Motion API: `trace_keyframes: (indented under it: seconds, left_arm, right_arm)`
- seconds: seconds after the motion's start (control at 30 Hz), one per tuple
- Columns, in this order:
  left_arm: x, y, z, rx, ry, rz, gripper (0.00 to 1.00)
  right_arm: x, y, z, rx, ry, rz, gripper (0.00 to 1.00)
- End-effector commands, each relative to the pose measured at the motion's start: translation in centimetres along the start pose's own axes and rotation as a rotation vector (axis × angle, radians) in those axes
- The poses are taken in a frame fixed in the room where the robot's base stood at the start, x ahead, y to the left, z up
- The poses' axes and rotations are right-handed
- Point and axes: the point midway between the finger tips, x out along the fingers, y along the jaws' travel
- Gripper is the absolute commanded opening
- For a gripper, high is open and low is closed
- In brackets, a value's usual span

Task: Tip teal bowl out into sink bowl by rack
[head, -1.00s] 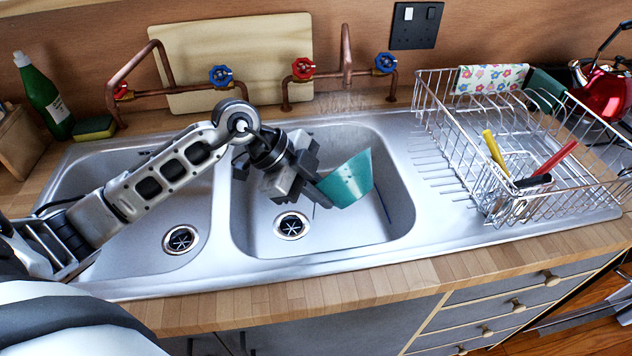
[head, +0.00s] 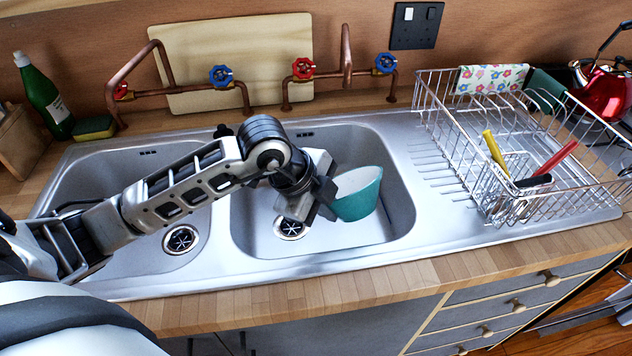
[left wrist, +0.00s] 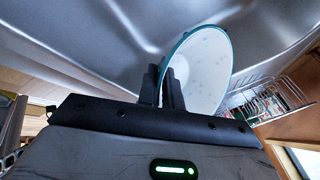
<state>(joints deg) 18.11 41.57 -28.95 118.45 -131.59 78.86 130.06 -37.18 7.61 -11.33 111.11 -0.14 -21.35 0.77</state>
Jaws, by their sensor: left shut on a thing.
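The teal bowl (head: 358,199) is held over the right sink bowl (head: 390,225), the one by the rack. It is nearly upright with a slight tilt, and its pale inside shows at the top. My left gripper (head: 328,192) is shut on the bowl's left side. In the left wrist view the fingers (left wrist: 170,88) pinch the rim of the bowl (left wrist: 208,75); its white inside shows small faint drops or specks and no larger contents. The sink floor below shows no clear contents. My right gripper is not in view.
The wire dish rack (head: 520,150) stands on the drainer at right, holding several items. Copper taps (head: 345,70) rise behind the sink. The left sink bowl (head: 90,190) is partly covered by my arm. A green bottle (head: 42,95) and sponge (head: 94,127) stand at back left.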

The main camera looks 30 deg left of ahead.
Motion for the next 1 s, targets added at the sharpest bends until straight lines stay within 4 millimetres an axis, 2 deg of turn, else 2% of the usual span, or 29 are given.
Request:
trace_keyframes:
  seconds: [0.27,0.43,0.73,0.8,0.9,1.0]
  left_arm:
    - [1.8,1.3,-2.0,0.093,-0.167,-0.053,0.0]
    - [1.6,1.7,-3.8,0.159,-0.291,-0.088,0.0]
    - [-1.0,0.8,-6.0,0.233,-0.439,-0.134,0.0]
    - [-0.1,1.3,-6.2,0.248,-0.467,-0.142,0.0]
    - [-0.1,1.4,-6.6,0.268,-0.511,-0.155,0.0]
    - [-0.9,1.3,-7.1,0.284,-0.547,-0.159,0.0]
  right_arm:
    - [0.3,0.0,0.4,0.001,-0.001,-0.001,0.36]
    - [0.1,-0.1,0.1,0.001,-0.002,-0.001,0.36]
    - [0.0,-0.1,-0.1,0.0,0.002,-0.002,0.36]
    - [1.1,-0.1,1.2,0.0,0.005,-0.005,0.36]
    - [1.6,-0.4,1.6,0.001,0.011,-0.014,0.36]
    - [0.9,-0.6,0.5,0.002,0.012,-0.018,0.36]
